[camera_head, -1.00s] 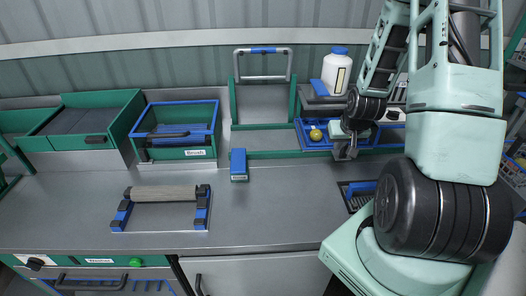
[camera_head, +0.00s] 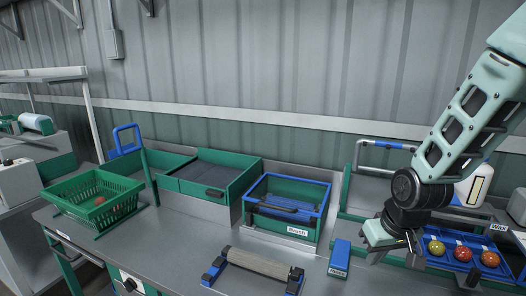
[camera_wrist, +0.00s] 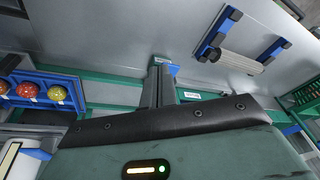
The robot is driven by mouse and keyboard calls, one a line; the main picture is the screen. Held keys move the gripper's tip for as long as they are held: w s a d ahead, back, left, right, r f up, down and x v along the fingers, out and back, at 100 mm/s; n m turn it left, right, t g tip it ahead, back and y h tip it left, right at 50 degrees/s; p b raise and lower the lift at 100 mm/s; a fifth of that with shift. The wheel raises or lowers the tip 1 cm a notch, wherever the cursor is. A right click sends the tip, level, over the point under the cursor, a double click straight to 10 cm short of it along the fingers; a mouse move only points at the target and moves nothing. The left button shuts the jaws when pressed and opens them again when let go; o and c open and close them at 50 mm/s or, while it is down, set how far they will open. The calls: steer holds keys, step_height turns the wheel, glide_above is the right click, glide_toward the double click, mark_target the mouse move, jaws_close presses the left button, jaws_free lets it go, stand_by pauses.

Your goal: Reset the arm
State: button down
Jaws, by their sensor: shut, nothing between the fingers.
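My arm comes in from the right of the head view, bent at a black wrist joint. My gripper (camera_head: 376,256) points down over the bench, just right of the small blue and green block (camera_head: 339,257) and left of the blue tray (camera_head: 461,247). In the wrist view its fingers (camera_wrist: 160,80) are together, with nothing between them. The fingertips are small and partly shaded in the head view.
A blue-rimmed green bin (camera_head: 297,232) stands left of my gripper. A roller in a blue frame (camera_head: 258,263) lies in front. A green basket (camera_head: 95,200) is far left. A white bottle (camera_head: 473,186) stands behind my arm.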

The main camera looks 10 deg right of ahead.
steer(key=s+a+r+n+g, duration=0.1)
steer(key=s+a+r+n, duration=0.2)
steer(key=s+a, duration=0.6)
steer(key=s+a+r+n+g, duration=0.2)
steer(key=s+a+n, duration=0.3)
steer(key=s+a, duration=0.4)
steer(key=shift+s+a+r+b, duration=0.25)
steer(key=shift+a+r+b, duration=0.2)
steer(key=shift+a+r, duration=0.25)
